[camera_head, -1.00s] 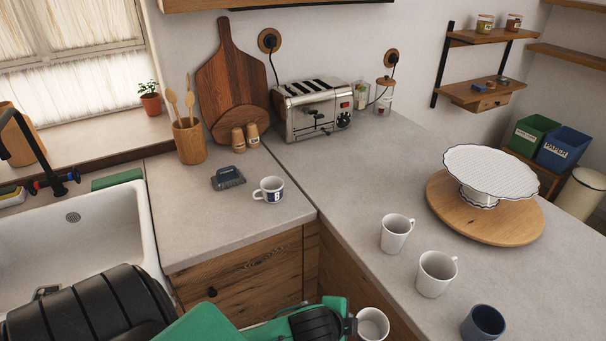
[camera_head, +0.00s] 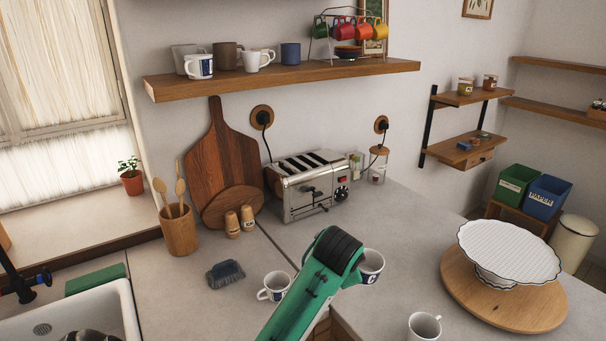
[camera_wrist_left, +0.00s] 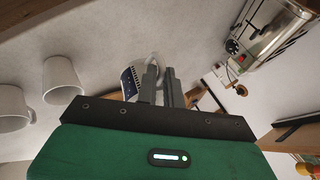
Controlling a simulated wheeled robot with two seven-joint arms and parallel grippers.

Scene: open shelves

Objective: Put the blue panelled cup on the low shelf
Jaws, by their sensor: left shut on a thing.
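A white cup with a dark blue panel (camera_head: 372,269) is held in the air over the counter by my left gripper (camera_head: 357,262). My arm hides part of the cup and the fingertips in the head view. In the left wrist view the cup (camera_wrist_left: 131,80) shows at the shut fingers of my left gripper (camera_wrist_left: 160,86). The long wall shelf (camera_head: 290,76) is above the toaster. A two-board rack at the right has a lower board (camera_head: 462,154). My right gripper is not in view.
The long shelf bears several cups and a rack (camera_head: 346,30) of coloured mugs; its right end is bare. A toaster (camera_head: 307,185) stands below it. A white cup (camera_head: 424,326) and a cake stand (camera_head: 508,252) are on the right counter.

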